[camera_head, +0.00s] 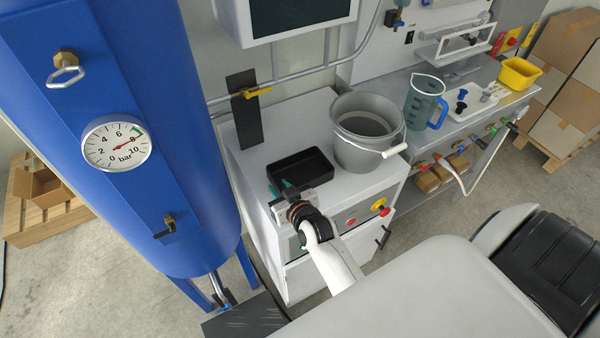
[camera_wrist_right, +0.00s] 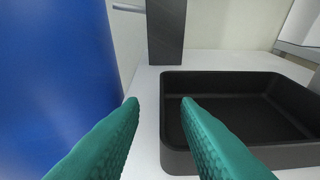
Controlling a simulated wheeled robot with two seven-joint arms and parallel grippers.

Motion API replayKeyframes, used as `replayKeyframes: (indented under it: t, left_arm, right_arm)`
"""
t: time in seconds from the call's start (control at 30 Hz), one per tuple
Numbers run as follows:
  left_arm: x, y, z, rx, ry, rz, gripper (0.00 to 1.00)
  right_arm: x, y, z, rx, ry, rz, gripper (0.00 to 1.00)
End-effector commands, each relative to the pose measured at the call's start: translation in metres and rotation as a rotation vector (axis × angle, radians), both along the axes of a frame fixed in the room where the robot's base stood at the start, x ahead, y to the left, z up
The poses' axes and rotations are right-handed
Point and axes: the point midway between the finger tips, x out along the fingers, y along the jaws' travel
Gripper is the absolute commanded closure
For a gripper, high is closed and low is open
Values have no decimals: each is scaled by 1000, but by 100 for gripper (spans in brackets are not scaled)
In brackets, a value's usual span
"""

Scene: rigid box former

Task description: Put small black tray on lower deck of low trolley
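The small black tray (camera_head: 300,168) sits on top of a white cabinet, in front of the grey bucket; in the right wrist view the tray (camera_wrist_right: 240,105) fills the right side. My right gripper (camera_head: 284,187) is at the tray's near left edge. Its teal fingers (camera_wrist_right: 160,102) are apart, and the tray's left wall shows between them; I cannot tell if they touch it. My left gripper is not in view. A dark flat surface (camera_head: 245,318) at the bottom edge may be part of the low trolley; I cannot tell, and no lower deck shows.
A grey bucket (camera_head: 366,138) stands right behind the tray on the white cabinet (camera_head: 240,178). A black upright plate (camera_head: 243,112) stands behind it. A large blue tank (camera_head: 190,215) is close on the left. A workbench with a jug (camera_head: 422,100) is on the right.

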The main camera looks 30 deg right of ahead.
Motion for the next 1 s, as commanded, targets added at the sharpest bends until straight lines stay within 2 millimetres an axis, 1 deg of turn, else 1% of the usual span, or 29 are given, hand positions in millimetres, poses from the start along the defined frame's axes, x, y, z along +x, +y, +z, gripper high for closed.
replayKeyframes:
  t: [0.13, 0.27, 0.4, 0.5, 0.7, 0.73, 0.8, 0.9, 1.0]
  left_arm:
    - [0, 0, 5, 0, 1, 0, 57]
    - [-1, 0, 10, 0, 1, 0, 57]
    - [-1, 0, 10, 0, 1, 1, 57]
    - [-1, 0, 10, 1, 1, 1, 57]
    - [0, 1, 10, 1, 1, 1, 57]
    - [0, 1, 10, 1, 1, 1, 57]
    - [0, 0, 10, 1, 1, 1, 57]
    - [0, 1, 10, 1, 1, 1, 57]
    - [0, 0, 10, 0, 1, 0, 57]
  right_arm:
    - [13, -2, -2, -1, -2, -1, 71]
    - [30, -4, -9, -4, -2, 0, 71]
    - [45, -5, -17, -3, -2, 0, 71]
    - [49, -5, -19, -2, -2, 0, 71]
    - [49, -5, -19, -3, -2, 0, 71]
    - [49, -5, -19, -3, -2, 0, 74]
    - [49, -5, -19, -3, -2, 0, 86]
    - [49, -5, -19, -3, -2, 0, 100]
    - [49, -5, -19, -3, -2, 0, 100]
